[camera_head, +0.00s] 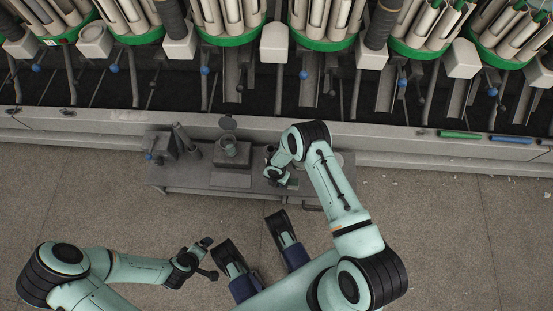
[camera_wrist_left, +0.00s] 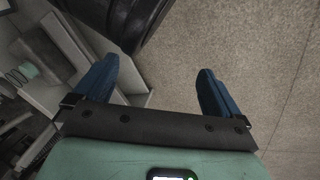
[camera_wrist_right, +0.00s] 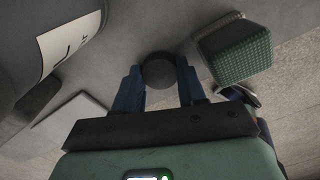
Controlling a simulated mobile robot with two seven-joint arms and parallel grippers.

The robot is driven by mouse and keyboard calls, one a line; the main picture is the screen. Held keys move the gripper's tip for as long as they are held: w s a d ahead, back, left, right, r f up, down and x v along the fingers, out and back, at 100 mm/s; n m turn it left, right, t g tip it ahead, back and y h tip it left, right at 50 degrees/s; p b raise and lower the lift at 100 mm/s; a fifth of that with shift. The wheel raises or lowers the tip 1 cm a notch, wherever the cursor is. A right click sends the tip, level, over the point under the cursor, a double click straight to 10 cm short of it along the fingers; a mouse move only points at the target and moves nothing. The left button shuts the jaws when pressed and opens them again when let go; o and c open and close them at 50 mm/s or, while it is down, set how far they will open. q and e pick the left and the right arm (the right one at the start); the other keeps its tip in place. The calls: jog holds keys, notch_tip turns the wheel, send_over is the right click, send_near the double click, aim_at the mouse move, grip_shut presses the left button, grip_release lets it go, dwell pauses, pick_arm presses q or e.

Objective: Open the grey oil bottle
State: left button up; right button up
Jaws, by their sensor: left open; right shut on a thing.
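My right gripper (camera_head: 278,178) is low over the grey bench (camera_head: 178,182). In the right wrist view its blue fingers (camera_wrist_right: 158,85) are shut on a dark round thing (camera_wrist_right: 158,68), seen end-on. It may be the oil bottle's cap; I cannot tell for sure. A large grey body with a white label (camera_wrist_right: 62,45) stands close by at the left; whether it is the oil bottle is unclear. My arm hides much of this spot in the head view. My left gripper (camera_head: 208,260) is open and empty, away from the bench; its spread fingers show in the left wrist view (camera_wrist_left: 160,90).
A green textured block (camera_wrist_right: 235,50) lies right of my right gripper. A box with a raised round lid (camera_head: 230,152) and a slanted tube (camera_head: 186,138) stand on the bench's left part. The winding machine's ledge (camera_head: 400,142) runs behind. The floor (camera_head: 450,230) at right is clear.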

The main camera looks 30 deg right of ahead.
jog(key=shift+f, duration=0.15)
jog(key=o, duration=0.9)
